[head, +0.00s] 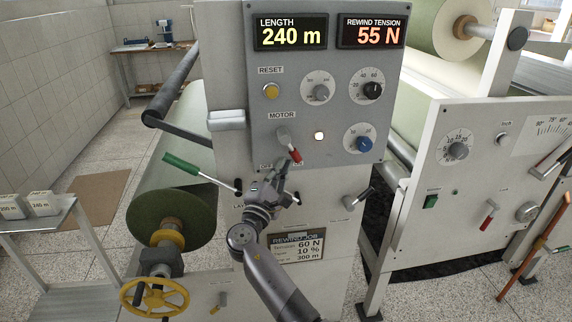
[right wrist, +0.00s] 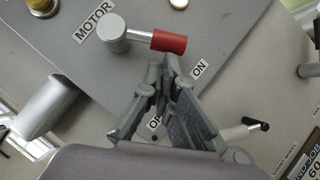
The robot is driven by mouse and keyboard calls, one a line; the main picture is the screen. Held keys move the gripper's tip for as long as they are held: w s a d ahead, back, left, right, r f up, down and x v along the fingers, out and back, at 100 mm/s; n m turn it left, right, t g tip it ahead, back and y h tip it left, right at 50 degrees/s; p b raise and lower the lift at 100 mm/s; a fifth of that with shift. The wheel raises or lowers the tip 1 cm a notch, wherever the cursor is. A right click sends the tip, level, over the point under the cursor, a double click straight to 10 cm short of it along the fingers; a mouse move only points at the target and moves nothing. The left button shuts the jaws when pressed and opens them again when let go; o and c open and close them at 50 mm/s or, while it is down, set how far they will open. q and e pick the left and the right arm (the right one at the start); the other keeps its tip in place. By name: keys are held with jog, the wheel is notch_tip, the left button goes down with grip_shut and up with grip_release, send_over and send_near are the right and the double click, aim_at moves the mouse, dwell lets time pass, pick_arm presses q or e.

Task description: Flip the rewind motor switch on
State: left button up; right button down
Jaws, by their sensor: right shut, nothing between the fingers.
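The motor switch (head: 283,136) is a grey lever with a red tip on the grey control panel (head: 340,90), under the MOTOR label. Its lever slants down and to the right. My left gripper is not in view.
A white lamp (head: 319,136) glows right of the switch. A blue knob (head: 358,144), a yellow reset button (head: 271,91) and dials surround it. A green-handled lever (head: 182,163) and a paper roll (head: 168,215) are at the left. A black-tipped lever (head: 360,198) sticks out below right.

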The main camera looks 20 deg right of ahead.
jog(key=shift+d+r+n+t+b, duration=0.15)
jog(key=shift+d+n+t+b, duration=0.35)
jog(key=shift+n, duration=0.4)
jog(key=shift+d, duration=0.1)
